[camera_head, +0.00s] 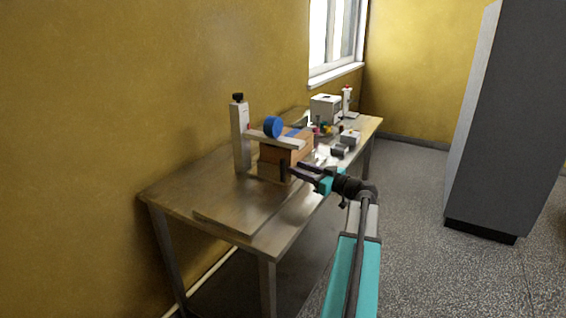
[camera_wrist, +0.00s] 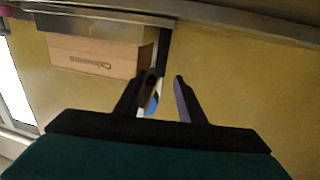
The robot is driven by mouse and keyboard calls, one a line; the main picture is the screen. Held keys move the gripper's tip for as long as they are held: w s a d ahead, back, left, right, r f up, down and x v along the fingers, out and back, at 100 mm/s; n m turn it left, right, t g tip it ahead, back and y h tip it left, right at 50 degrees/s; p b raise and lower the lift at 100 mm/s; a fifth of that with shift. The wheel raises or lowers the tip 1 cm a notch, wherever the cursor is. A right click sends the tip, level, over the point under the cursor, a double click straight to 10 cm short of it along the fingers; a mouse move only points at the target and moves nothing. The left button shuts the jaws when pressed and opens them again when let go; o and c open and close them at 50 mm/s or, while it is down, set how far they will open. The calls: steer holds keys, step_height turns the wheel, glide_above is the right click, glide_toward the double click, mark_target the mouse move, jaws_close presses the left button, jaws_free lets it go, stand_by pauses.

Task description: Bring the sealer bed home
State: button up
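The sealer stands on the steel table: a pale upright post (camera_head: 240,138), a pale arm (camera_head: 276,139) and a blue roll (camera_head: 272,127). A brown carton (camera_head: 280,158) sits under the arm, apparently on the sealer's bed, which I cannot clearly make out. A small dark upright piece (camera_head: 284,171) shows at the carton's near side. My gripper (camera_head: 295,171) reaches toward it from the right. In the wrist view my gripper (camera_wrist: 165,77) is open with a clear gap; a dark bar (camera_wrist: 164,50) stands close beyond the left finger, beside the carton (camera_wrist: 95,56). Contact cannot be told.
The steel table (camera_head: 190,190) has bare room at its near left, with a flat plate (camera_head: 238,212) near its front edge. A white machine (camera_head: 325,108) and several small items stand farther back. A tall grey cabinet (camera_head: 510,120) stands at right.

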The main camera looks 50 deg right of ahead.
steer(key=p, duration=0.1)
glide_above(283, 181)
steer(key=shift+w+d, duration=0.4)
steer(key=shift+w, duration=0.05)
steer(key=shift+c, duration=0.5)
jaws_close()
